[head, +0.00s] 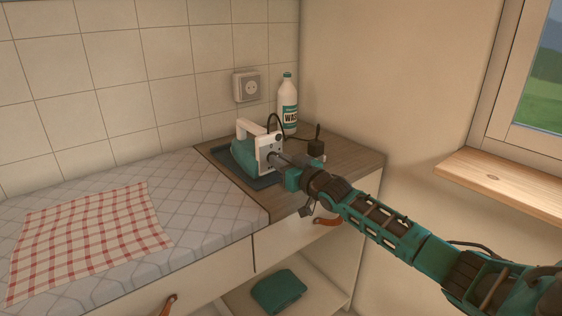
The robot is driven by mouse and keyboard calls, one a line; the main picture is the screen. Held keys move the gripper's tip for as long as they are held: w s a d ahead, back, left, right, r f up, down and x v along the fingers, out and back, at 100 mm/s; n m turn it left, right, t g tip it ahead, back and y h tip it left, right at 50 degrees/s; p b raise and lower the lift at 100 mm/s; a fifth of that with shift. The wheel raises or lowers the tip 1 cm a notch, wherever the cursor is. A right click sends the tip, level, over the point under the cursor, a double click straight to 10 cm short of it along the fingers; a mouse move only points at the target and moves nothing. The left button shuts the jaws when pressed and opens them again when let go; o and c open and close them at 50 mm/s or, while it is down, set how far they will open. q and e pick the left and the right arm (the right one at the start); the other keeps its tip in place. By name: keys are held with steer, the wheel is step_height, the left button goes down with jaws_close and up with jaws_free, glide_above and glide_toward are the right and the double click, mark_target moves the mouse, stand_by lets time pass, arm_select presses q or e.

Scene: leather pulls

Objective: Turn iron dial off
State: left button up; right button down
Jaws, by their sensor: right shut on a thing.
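The iron (245,156), teal and white with a white handle, rests on a dark mat (264,181) on the wooden counter. Its white rear face (265,141) is turned toward my right arm. My right gripper (273,157) reaches in from the right and is shut at the lower part of that rear face, where the dial appears to be. The gripper hides the dial, so its setting cannot be seen. My left gripper is out of view.
A white bottle (287,106) stands behind the iron near the wall corner. A wall socket (247,86) is above the counter. A black plug (316,148) and cord lie to the right of the iron. A checked cloth (90,238) lies on the padded board (205,225) at left.

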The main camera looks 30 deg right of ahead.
steer(key=c, duration=1.1)
jaws_free()
steer(key=shift+c, duration=0.2)
steer(key=shift+s, duration=0.55)
arm_select(q)
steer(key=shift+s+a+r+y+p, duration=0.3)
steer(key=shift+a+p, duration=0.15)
steer(key=shift+p, duration=0.4)
arm_select(e)
steer(key=s+d, duration=0.1)
steer(key=s, duration=1)
steer(key=shift+s, duration=0.4)
